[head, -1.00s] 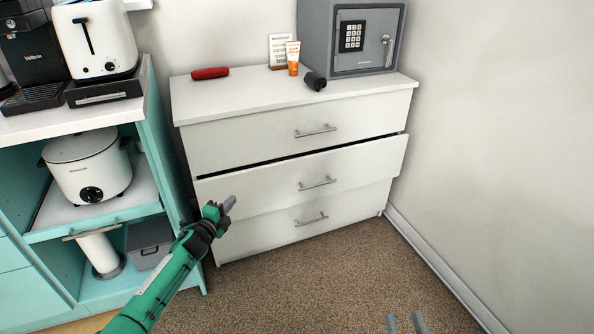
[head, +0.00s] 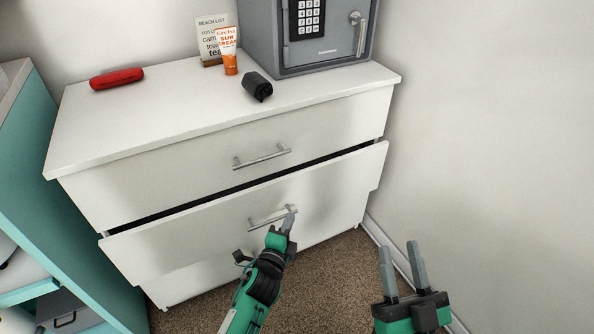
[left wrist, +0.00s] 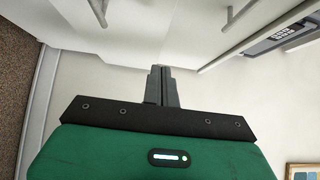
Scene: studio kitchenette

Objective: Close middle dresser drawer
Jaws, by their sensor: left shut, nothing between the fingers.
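The white dresser's middle drawer (head: 165,242) stands partly open, with its front jutting out below the top drawer and a dark gap above it. Its bar handle (head: 262,220) is in the centre of the front. My left gripper (head: 289,219) is shut and empty, its tips at the right end of that handle; I cannot tell whether they touch. The left wrist view shows the same shut fingers (left wrist: 161,84) pointing towards white surfaces. My right gripper (head: 402,266) is open and empty, right of the dresser and apart from it.
The top drawer (head: 190,165) looks shut. On the dresser top (head: 130,128) are a red case (head: 117,79), an orange-and-white tube (head: 228,52), a small sign, a black roll (head: 257,86) and a grey safe (head: 320,48). A wall (head: 490,130) bounds the right; a teal cabinet (head: 65,200) stands left.

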